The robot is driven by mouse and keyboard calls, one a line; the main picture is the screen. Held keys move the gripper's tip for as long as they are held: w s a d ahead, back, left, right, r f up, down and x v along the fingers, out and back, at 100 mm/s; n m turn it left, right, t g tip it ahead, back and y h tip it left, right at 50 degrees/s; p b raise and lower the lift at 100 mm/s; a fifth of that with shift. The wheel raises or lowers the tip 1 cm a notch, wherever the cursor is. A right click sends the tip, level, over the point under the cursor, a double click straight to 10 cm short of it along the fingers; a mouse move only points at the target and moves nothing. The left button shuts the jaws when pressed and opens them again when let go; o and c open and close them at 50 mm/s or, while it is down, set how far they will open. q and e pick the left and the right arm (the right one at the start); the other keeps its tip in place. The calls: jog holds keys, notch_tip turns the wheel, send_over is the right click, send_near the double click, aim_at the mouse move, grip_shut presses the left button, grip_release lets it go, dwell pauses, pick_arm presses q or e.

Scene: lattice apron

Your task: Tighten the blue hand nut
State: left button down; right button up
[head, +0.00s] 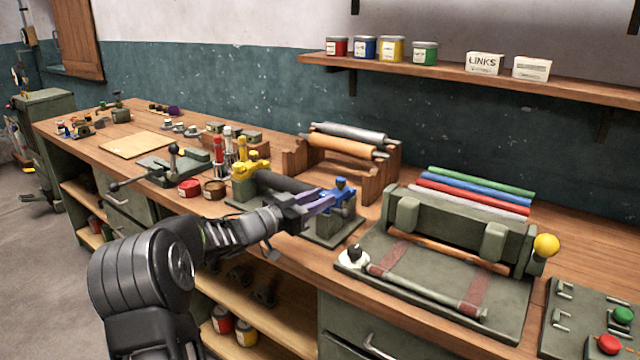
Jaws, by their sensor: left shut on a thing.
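The blue hand nut (343,188) sits on top of a green-grey block at the right end of a small fixture (347,236) on the workbench. My left gripper (330,199) reaches in from the left and its fingers are shut on the blue nut, partly covering it. A yellow hand nut (250,168) sits on the matching block at the left end. A dark roller (290,184) lies between the two blocks, partly behind my gripper. My right gripper is not in view.
To the right is a green press (455,239) with a yellow knob (546,245). Behind the fixture stands a wooden rack (375,186) with rollers. Jars, a red tin (189,187) and a lever tool (172,165) stand to the left. A shelf (480,78) hangs above.

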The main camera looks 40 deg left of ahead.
pick_arm(q)
jog(key=c, duration=1)
grip_release()
jog(key=shift+c, duration=0.2)
jog(key=s+a+b, duration=0.1)
jog(key=s, duration=0.6)
jog(key=shift+s+a, duration=0.3)
jog(key=shift+s, duration=0.05)
jog(key=shift+f, duration=0.1)
